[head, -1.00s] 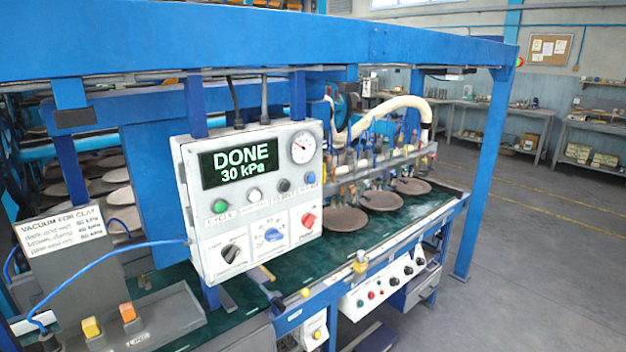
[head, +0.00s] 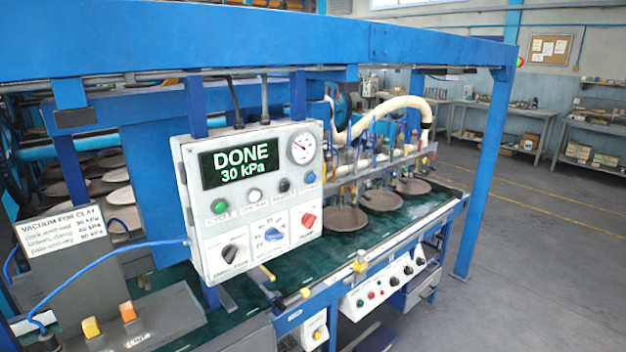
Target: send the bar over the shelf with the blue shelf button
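The blue button (head: 310,178) is at the right end of the button row on the grey control panel (head: 207,262). Its small label is too blurred to read. The panel's screen (head: 239,163) reads DONE and 30 kPa. The bar (head: 428,150) with its row of fittings and a cream hose (head: 405,102) is above the green conveyor, over several round brown plates (head: 345,219). The shelf at the left, behind the frame, holds several pale discs (head: 118,174). Neither of my grippers is in view.
A green button (head: 219,206), a white button (head: 254,195) and a black button (head: 284,186) share the row with the blue one. Dials and a gauge (head: 302,148) are close by. A blue post (head: 484,180) stands at the right. Open floor (head: 540,270) lies beyond it.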

